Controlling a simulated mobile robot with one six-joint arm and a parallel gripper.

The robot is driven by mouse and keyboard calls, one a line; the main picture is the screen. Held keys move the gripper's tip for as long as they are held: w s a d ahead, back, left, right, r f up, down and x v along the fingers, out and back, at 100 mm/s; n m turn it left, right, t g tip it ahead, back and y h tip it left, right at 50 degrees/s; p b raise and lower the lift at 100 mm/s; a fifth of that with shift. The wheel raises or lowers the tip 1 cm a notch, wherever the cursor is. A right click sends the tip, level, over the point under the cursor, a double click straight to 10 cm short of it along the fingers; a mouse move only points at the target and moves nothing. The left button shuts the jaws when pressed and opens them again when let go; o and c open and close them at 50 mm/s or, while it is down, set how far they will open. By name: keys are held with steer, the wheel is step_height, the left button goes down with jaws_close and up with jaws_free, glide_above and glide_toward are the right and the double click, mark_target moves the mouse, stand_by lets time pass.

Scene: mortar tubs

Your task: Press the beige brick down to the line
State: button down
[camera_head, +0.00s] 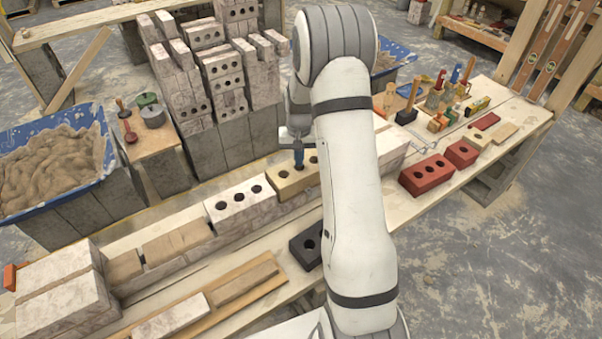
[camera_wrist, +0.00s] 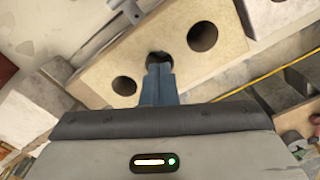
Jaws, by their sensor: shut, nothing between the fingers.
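The beige brick (camera_head: 293,179) has three round holes and lies in the row on the bench, right of a white brick. It also fills the upper middle of the wrist view (camera_wrist: 182,85). My gripper (camera_head: 298,163) points down at the beige brick. Its blue fingers (camera_wrist: 158,80) are shut with nothing between them, and their tips are at the middle hole. I cannot tell whether they touch the brick. A yellow line (camera_wrist: 262,78) runs beside the brick in the wrist view. My arm hides part of the row to the right.
A white three-hole brick (camera_head: 239,199) sits left in the row. A dark brick (camera_head: 307,246) lies in front. Red bricks (camera_head: 426,175) are to the right, with tools (camera_head: 440,100) behind them. A blue mortar tub (camera_head: 55,160) stands left, and stacked bricks (camera_head: 200,75) stand behind.

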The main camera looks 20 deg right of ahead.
steer(key=shift+s+f+b, duration=0.2)
steer(key=shift+f+b, duration=0.55)
steer(key=shift+f, duration=0.35)
stand_by(1.8)
steer(key=shift+r, duration=0.1)
steer(key=shift+w+r+p, duration=0.2)
steer(key=shift+r+p, duration=1.3)
steer(key=shift+r, duration=1.1)
